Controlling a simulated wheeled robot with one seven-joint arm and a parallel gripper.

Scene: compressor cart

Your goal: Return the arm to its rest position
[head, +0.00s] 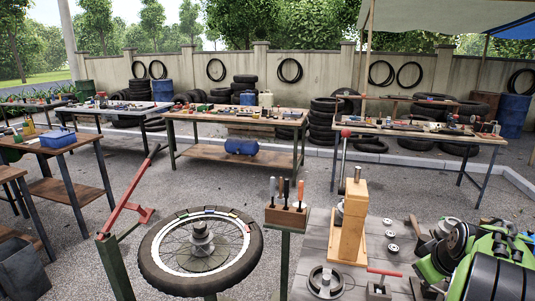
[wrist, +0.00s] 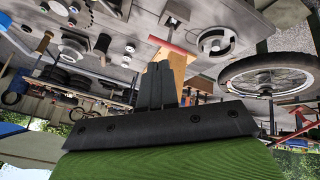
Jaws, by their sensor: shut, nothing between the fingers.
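My gripper (wrist: 157,68) shows in the wrist view, which is upside down. Its two dark fingers lie side by side, shut with nothing between them. Behind the fingertips in that view stands a wooden block (wrist: 180,62), apparently the same upright wooden post (head: 348,225) seen in the head view. My green and black arm (head: 490,262) is folded at the lower right of the head view, over the right side of the grey bench (head: 310,258). I cannot make out the fingers in the head view.
A spoked wheel with tyre (head: 240,270) lies flat on a stand left of the bench. A tool block (head: 286,217) holds several screwdrivers. Small round parts (head: 391,248) and a pulley (head: 325,281) lie on the bench. Worktables (head: 250,120) stand behind, with open gravel between.

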